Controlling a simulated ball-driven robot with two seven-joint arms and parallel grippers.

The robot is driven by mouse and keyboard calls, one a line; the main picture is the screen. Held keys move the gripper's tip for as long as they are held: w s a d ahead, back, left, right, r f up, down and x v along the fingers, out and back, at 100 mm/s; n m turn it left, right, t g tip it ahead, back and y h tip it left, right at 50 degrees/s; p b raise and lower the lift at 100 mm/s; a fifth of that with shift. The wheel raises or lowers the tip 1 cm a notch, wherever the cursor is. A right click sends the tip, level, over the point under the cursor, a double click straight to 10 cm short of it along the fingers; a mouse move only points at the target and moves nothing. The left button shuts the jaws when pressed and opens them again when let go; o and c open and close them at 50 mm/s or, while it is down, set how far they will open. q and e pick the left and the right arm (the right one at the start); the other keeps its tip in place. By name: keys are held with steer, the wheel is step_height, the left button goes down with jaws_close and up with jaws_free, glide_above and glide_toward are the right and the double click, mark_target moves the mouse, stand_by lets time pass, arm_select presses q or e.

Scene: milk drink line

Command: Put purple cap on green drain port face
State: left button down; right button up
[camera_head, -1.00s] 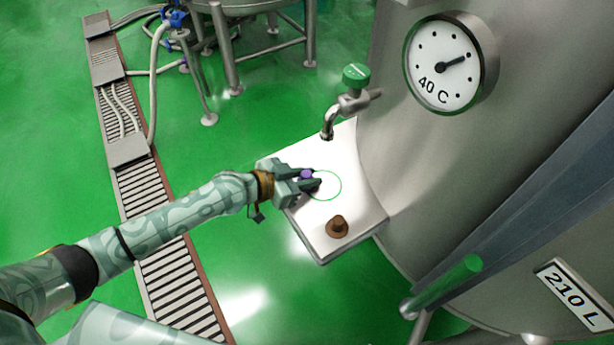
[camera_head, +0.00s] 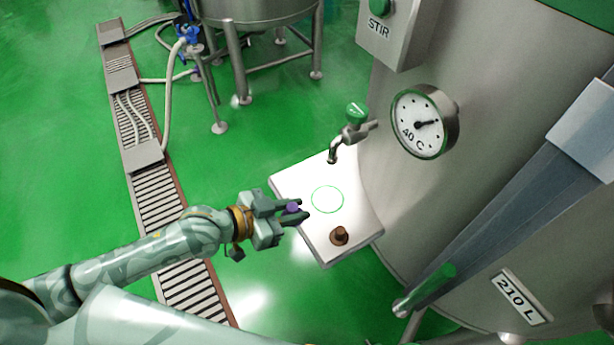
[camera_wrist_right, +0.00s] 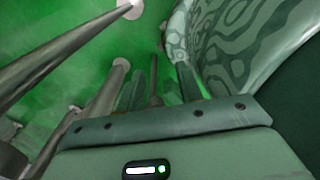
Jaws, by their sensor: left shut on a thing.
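My left gripper (camera_head: 295,212) is shut on the small purple cap (camera_head: 292,208), at the left edge of the white shelf in the head view. The fingers partly hide the cap. The green drain port (camera_head: 434,283) is a short green tube low on the big steel tank, to the right of the shelf and well apart from the cap. I cannot make out its face clearly. In the right wrist view my right gripper (camera_wrist_right: 160,85) has its fingers apart, with a thin dark rod showing between or beyond them.
The white shelf (camera_head: 290,185) bears a green ring mark and a brown knobbed piece (camera_head: 339,236). A tap with a green knob (camera_head: 357,113) juts from the tank (camera_head: 480,190) above it. A grey beam (camera_head: 500,210) crosses in front of the tank.

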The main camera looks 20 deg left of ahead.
arm_select(q)
steer(key=shift+s+r, duration=0.1)
steer(key=shift+s, duration=0.25)
steer(key=shift+s+a+f, duration=0.3)
steer(key=shift+a+f, duration=0.2)
steer(key=shift+f, duration=0.3)
steer(key=w+a+r+n+t+y, duration=0.2)
steer(key=w+a+r+n+y, duration=0.1)
steer(key=r, duration=0.6)
steer(key=w+a+r+n+t+y, duration=0.2)
steer(key=a+r+n+y, duration=0.2)
steer(key=r, duration=0.5)
steer(key=shift+w+a+r+n+y, duration=0.3)
steer(key=shift+w+a+n+y, duration=0.1)
steer(key=shift+n+y, duration=0.9)
